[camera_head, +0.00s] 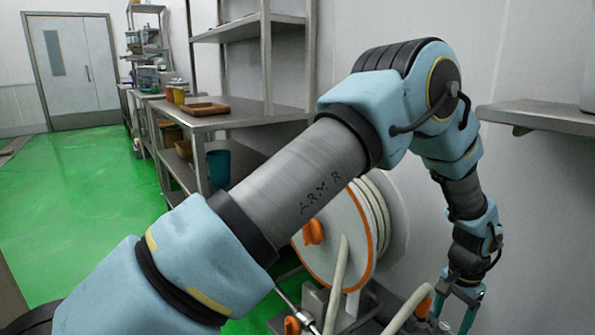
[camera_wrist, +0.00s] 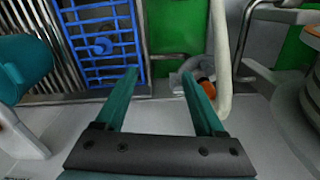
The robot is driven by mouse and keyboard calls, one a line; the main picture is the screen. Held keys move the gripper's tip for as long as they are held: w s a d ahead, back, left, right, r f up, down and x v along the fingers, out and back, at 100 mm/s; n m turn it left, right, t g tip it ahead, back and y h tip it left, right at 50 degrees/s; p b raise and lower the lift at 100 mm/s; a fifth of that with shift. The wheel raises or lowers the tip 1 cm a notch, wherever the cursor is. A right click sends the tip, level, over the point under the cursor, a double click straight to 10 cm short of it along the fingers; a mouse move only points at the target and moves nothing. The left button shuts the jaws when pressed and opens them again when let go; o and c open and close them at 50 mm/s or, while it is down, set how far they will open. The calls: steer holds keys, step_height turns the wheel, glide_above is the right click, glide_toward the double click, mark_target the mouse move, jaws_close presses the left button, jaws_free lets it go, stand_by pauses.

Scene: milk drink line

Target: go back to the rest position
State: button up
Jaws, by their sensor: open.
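My blue-grey arm crosses the head view from lower left, arches up and hangs down at the right. My gripper (camera_head: 456,316) points downward at the lower right of the head view, close to the hose reel. In the wrist view my gripper (camera_wrist: 160,74) has its two teal fingers spread wide with nothing between them. A grey flat surface lies below the fingers there.
A hose reel (camera_head: 325,240) with a pale hose and orange parts stands behind my arm. A steel shelf unit (camera_head: 240,125) holds a tray and cups. A wall shelf (camera_head: 545,117) juts out at right. A blue grid rack (camera_wrist: 100,45) shows in the wrist view. Green floor is clear at left.

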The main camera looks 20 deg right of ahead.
steer(key=w+a+r+n, duration=0.2)
steer(key=w+a+r, duration=0.2)
steer(key=w+a, duration=0.4)
steer(key=w+a+r+n, duration=0.3)
steer(key=w+a+r, duration=0.25)
steer(key=a, duration=0.45)
steer(key=w+a+r+n, duration=0.2)
steer(key=w+a+r, duration=0.1)
steer(key=w+a, duration=0.5)
steer(key=s+a+r+n+t, duration=0.1)
steer(key=s+a+r+n, duration=0.15)
steer(key=a, duration=0.75)
steer(key=s+a+r+n, duration=0.2)
steer(key=a+n, duration=0.1)
steer(key=a, duration=0.6)
steer(key=s+a+r+n+t, duration=0.1)
steer(key=s+a+r+n, duration=0.15)
steer(key=a, duration=0.75)
step_height(320, 180, up, 22)
steer(key=w+p, duration=0.1)
steer(key=p, duration=2.2)
steer(key=shift+d, duration=0.25)
steer(key=shift+c, duration=0.3)
